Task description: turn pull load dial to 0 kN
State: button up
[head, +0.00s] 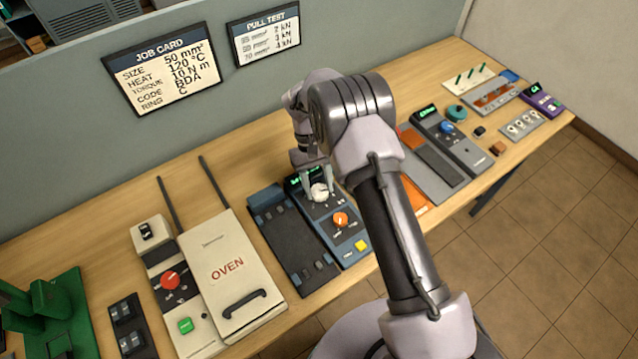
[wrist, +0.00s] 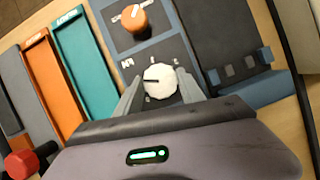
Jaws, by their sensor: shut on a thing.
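The white dial (head: 320,192) sits on the blue-grey pull test panel (head: 352,208), below a small green-lit display (head: 293,181). In the wrist view the white dial (wrist: 160,83) has a dark pointer line reaching toward the left of the picture. The scale marks around it are too small or covered to read surely. My gripper (head: 319,187) is over the panel with a finger on either side of the dial. In the wrist view my gripper (wrist: 159,86) is shut on the dial. An orange knob (head: 341,219) is on the same panel, apart from my fingers.
A yellow button (head: 361,245) is at the panel's front. A job card (head: 162,68) and pull test card (head: 264,34) hang behind. More devices stand at right.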

jog(key=n, duration=0.2)
jog(key=n+t+h+p, duration=0.1)
jog(key=n, duration=0.2)
jog(key=shift+s+a+r+n+h, duration=0.1)
jog(key=shift+a+n+h, duration=0.05)
jog(key=shift+n+h, duration=0.15)
jog(key=n+t, duration=0.1)
jog(key=n, duration=0.1)
jog(key=n+t+h+p, duration=0.1)
jog(key=n, duration=0.2)
jog(key=shift+s, duration=0.15)
jog(key=shift+n, duration=0.4)
jog(key=o, duration=1.4)
jog(key=shift+c, duration=0.2)
jog(key=p+v, duration=0.3)
jog(key=v, duration=1.4)
jog(key=shift+s, duration=0.25)
